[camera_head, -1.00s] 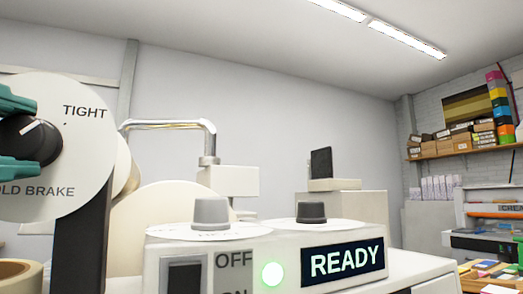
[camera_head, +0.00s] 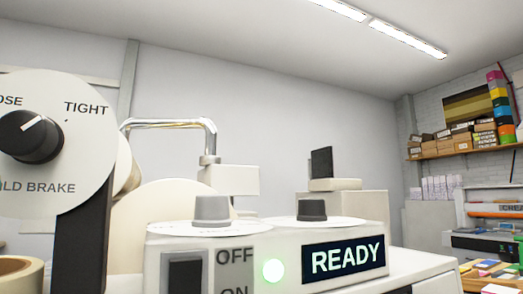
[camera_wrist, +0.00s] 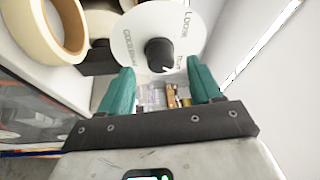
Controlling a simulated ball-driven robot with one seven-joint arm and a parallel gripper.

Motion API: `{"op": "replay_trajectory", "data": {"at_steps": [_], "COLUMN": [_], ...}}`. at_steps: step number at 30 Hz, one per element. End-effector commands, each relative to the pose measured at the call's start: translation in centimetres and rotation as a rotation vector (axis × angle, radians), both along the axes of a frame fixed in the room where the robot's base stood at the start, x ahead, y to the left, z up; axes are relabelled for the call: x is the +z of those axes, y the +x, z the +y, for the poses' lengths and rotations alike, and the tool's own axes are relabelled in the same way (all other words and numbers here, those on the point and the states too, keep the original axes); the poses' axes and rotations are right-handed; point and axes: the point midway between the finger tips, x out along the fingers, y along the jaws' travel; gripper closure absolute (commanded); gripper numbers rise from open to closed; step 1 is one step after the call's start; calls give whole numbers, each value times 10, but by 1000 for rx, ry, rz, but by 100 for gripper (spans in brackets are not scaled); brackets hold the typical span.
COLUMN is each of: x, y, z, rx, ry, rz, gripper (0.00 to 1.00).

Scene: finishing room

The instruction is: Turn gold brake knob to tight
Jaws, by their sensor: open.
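The gold brake knob (camera_head: 30,137) is a black knob on a white dial disc (camera_head: 85,165) at the left edge of the head view. Its white line slants up and right, toward the TIGHT side. I cannot tell whether it lines up with the small dot near TIGHT. The knob also shows in the wrist view (camera_wrist: 160,54), with the disc around it. My gripper (camera_wrist: 160,84) is open and empty, its teal fingers apart and clear of the knob. In the head view, at most a teal sliver shows at the left edge.
A cream roll (camera_wrist: 62,30) sits beside the disc. A panel with a grey knob (camera_head: 211,209), a black knob (camera_head: 311,210), an OFF/ON switch (camera_head: 185,276), a green light (camera_head: 273,271) and a READY display (camera_head: 343,259) stands in front. A chrome bar (camera_head: 170,124) rises behind.

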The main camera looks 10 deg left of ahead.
Motion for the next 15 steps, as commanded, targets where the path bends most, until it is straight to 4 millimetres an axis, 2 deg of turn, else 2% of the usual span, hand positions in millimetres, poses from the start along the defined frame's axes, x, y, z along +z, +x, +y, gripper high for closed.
{"op": "replay_trajectory", "data": {"at_steps": [6, 10, 15], "x": [-6, -7, -8], "y": [-43, -60, -72], "z": [-6, -9, -11], "rx": [2, 1, 0], "ry": [0, -1, -1], "rz": [-1, 0, 1], "gripper": [36, 36, 36]}}
